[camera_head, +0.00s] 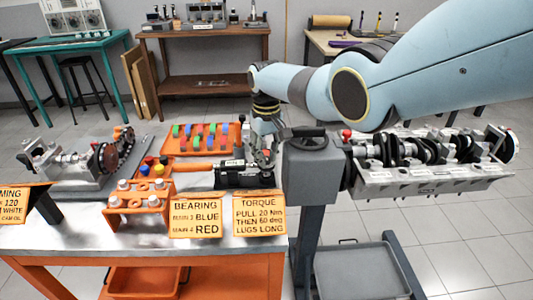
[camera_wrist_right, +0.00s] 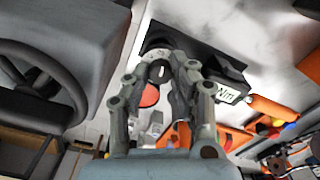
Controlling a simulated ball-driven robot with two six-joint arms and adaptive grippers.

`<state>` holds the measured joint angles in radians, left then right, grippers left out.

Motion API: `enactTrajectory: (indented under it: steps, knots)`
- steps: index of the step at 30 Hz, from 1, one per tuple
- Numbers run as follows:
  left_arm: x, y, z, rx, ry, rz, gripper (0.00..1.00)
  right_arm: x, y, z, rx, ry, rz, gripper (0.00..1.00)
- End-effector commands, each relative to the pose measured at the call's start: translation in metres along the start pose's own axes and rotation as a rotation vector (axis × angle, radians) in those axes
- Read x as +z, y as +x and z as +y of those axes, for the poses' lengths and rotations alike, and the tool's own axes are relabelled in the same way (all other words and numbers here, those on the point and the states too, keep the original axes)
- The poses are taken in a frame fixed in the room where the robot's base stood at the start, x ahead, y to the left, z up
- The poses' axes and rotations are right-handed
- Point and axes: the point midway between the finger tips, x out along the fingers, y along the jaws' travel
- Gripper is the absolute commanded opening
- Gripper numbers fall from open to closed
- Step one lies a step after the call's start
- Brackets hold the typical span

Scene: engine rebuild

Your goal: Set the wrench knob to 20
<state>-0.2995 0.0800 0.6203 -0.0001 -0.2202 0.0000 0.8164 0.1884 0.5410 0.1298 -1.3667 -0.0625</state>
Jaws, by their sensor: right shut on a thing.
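The black torque wrench (camera_head: 236,180) lies on the workbench, its body left of my right gripper (camera_head: 263,157). Its black box with an "Nm" label also shows in the right wrist view (camera_wrist_right: 232,88). My right gripper comes down onto the wrench's right end. In the wrist view its fingers (camera_wrist_right: 158,68) are closed around the wrench knob (camera_wrist_right: 157,47), a grey ringed part mostly hidden between them. The knob's setting cannot be read. A sign (camera_head: 259,215) reads "TORQUE PULL 20 Nm THEN 60 deg LUGS LONG". My left gripper is not in view.
A grey engine stand (camera_head: 312,165) with a handwheel stands close right of the gripper and bears the engine block (camera_head: 430,178). An orange tray (camera_head: 175,145) with coloured pieces lies behind the wrench. An orange rack (camera_head: 135,203) and a "BEARING" sign (camera_head: 195,217) stand left.

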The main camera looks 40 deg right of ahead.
Motion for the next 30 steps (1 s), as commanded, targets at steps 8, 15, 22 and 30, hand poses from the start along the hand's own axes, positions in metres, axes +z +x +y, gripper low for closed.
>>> enactTrajectory:
  steps: [8, 15, 22, 30]
  knots:
    - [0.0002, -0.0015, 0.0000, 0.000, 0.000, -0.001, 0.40, 0.0001, 0.0000, -0.0007, -0.001, -0.122, 0.000, 0.00]
    - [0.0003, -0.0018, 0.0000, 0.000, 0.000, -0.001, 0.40, 0.0000, 0.0001, -0.0008, -0.001, -0.162, 0.000, 0.00]
    - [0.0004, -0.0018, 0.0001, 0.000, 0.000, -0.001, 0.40, 0.0000, 0.0001, -0.0008, -0.001, -0.165, 0.000, 0.00]
    - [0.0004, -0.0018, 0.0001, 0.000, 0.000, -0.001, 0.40, 0.0000, 0.0001, -0.0008, -0.001, -0.164, 0.000, 0.37]
